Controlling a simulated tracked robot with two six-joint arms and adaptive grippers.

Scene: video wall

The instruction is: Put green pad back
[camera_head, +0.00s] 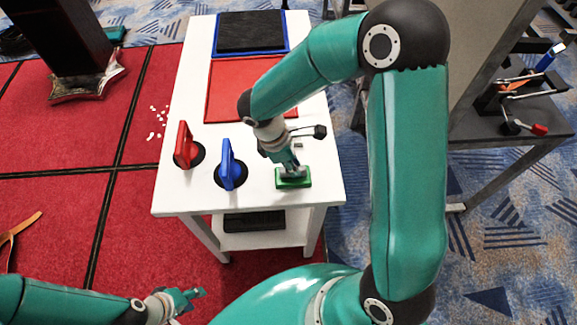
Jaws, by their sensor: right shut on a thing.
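A red panel (228,92) and a blue-edged black panel (250,32) lie behind. A side table (512,125) holds tools at right.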

